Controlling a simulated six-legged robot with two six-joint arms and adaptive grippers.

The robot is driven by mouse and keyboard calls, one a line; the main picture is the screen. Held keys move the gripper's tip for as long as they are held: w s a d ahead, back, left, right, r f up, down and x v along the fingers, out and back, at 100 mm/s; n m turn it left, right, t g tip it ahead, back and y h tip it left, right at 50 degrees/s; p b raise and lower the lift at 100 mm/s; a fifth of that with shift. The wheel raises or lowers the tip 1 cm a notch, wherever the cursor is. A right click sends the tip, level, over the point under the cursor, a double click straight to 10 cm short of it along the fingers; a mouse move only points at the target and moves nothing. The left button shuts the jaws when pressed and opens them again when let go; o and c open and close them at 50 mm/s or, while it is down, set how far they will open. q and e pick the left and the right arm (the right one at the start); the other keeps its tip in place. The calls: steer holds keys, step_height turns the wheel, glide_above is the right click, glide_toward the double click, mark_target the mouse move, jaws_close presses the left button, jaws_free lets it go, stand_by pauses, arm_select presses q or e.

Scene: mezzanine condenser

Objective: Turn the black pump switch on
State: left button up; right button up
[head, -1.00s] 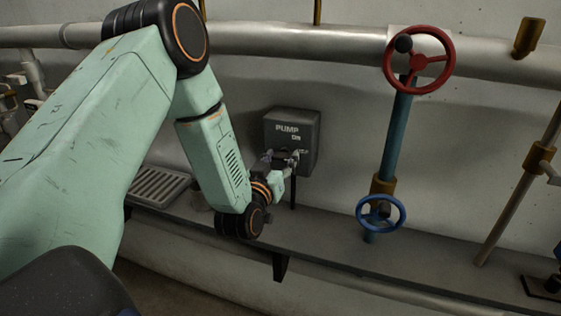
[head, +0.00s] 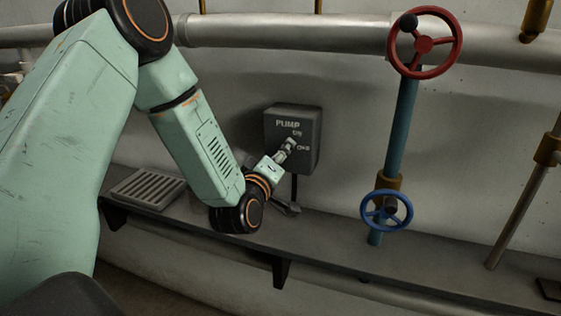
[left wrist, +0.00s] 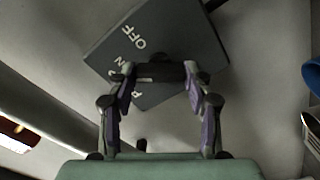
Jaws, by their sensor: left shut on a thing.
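The grey pump box (head: 285,114) is on the wall in the middle of the head view, lettered PUMP, with ON above OFF. My left gripper (head: 291,144) is at the front of this box, reaching up from the lower left. In the left wrist view, the box (left wrist: 190,38) fills the upper middle, with OFF readable and PUMP and ON partly hidden. There my left gripper (left wrist: 160,78) is shut on the black pump switch (left wrist: 160,72), a dark bar between its fingers. The switch is hidden by the gripper in the head view. My right gripper is out of view.
A red handwheel (head: 425,70) and a blue handwheel (head: 387,212) are on a vertical pipe to the right. A slatted grate (head: 148,188) lies on the ledge (head: 335,250) at the left. A thick pipe (head: 280,30) runs above the box.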

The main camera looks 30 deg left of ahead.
arm_select(q)
steer(key=shift+a+r+n+b, duration=0.1)
steer(key=shift+n+b, duration=0.2)
steer(key=shift+n, duration=0.4)
steer(key=o, duration=1.2)
steer(key=shift+c, duration=0.2)
steer(key=shift+s, duration=0.15)
steer(key=v, duration=0.7)
steer(key=shift+s, duration=0.15)
